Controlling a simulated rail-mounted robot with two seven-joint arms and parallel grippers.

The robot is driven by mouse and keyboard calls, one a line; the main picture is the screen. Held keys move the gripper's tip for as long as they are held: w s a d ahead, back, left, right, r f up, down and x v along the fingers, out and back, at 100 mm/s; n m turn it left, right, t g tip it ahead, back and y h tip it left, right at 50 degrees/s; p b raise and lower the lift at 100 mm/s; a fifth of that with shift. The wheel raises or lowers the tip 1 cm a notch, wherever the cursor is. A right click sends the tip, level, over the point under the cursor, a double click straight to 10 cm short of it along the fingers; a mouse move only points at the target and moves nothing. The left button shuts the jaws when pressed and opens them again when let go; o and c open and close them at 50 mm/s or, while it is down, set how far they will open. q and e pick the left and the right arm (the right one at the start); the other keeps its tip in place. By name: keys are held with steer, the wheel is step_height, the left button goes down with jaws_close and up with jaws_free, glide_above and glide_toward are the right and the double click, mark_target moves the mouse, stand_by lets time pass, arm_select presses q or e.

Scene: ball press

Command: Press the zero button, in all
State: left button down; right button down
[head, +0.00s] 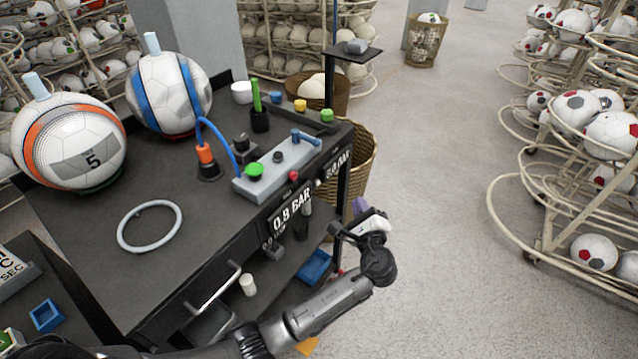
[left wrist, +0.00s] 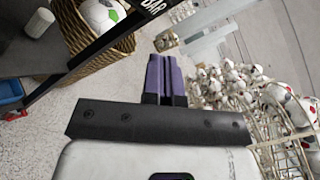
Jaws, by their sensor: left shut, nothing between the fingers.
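A grey control block (head: 285,165) sits at the right front edge of the black bench. It carries a green button (head: 254,170), a dark knob (head: 278,157) and a blue-grey lever (head: 305,138). I cannot read which one is the zero button. My left gripper (head: 358,206) is off the bench's front right corner, apart from the buttons. Its purple fingers (left wrist: 165,78) are shut together and empty in the left wrist view. My right gripper is not in view.
Two balls (head: 70,142) (head: 167,92) stand on the bench, with a grey ring (head: 150,226) lying in front. A blue hose (head: 219,141) arches beside the block. A wicker basket (head: 360,160) stands beyond the bench's right side. Open floor (head: 440,200) lies right of my gripper.

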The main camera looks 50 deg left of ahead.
mark_target(317, 183)
arm_select(q)
steer(key=s+a, duration=0.1)
steer(key=a, duration=0.7)
steer(key=shift+s+a+p, duration=0.2)
steer(key=shift+s+p, duration=0.05)
steer(key=shift+p, duration=0.2)
stand_by(0.4)
stand_by(0.9)
steer(key=shift+a, duration=0.2)
stand_by(0.5)
steer(key=shift+s+a+r+p, duration=0.1)
steer(key=shift+a+p, duration=0.05)
steer(key=shift+p, duration=0.15)
steer(key=shift+a, duration=0.15)
stand_by(0.4)
